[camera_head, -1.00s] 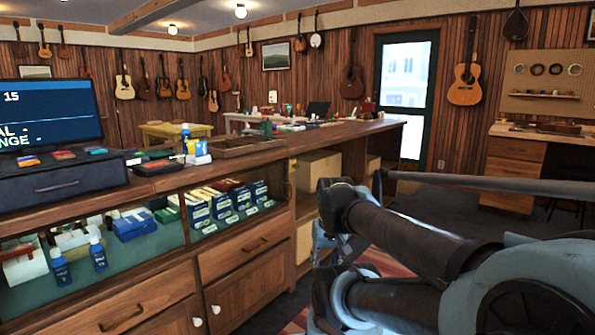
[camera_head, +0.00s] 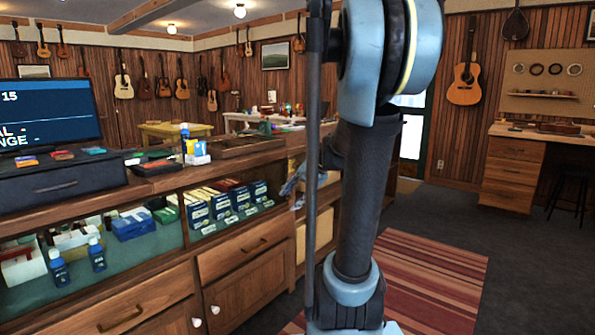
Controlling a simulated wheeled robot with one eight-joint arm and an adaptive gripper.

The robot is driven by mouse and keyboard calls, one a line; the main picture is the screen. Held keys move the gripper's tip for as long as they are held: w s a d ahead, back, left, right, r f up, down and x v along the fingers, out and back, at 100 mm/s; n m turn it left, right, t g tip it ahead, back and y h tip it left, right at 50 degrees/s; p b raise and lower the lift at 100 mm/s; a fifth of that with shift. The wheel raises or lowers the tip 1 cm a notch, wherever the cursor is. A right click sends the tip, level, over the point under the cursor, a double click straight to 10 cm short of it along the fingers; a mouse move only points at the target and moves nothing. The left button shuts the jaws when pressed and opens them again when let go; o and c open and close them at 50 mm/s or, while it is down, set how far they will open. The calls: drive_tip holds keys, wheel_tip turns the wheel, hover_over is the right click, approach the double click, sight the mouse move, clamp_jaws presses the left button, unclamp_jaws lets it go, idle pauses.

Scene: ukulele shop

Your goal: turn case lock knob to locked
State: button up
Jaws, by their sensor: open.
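The wooden display case (camera_head: 150,262) stands at the left, with a glazed front over drawers and cabinet doors. Two small white knobs show low on its cabinet doors, a left one (camera_head: 197,322) and a right one (camera_head: 215,309). I cannot make out which part is the case lock knob or how it is turned.
Blue boxes (camera_head: 222,208) and bottles (camera_head: 97,255) stand behind the case's glass. A monitor (camera_head: 45,112) and a wooden tray (camera_head: 232,145) are on the countertop. A striped rug (camera_head: 430,275) lies on the floor at right. The dark floor beyond it is open.

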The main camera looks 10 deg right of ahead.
drive_tip(key=w+d+r+m+t+y, duration=0.2)
drive_tip(key=w+m, duration=0.2)
drive_tip(key=w, duration=0.9)
drive_tip(key=m+t+y, duration=0.4)
drive_tip(key=m+t, duration=0.3)
drive_tip(key=m, duration=0.7)
approach(297, 166)
drive_tip(key=x, duration=0.9)
drive_tip(key=shift+a, duration=0.25)
drive_tip(key=shift+c, duration=0.6)
drive_tip(key=c, duration=0.9)
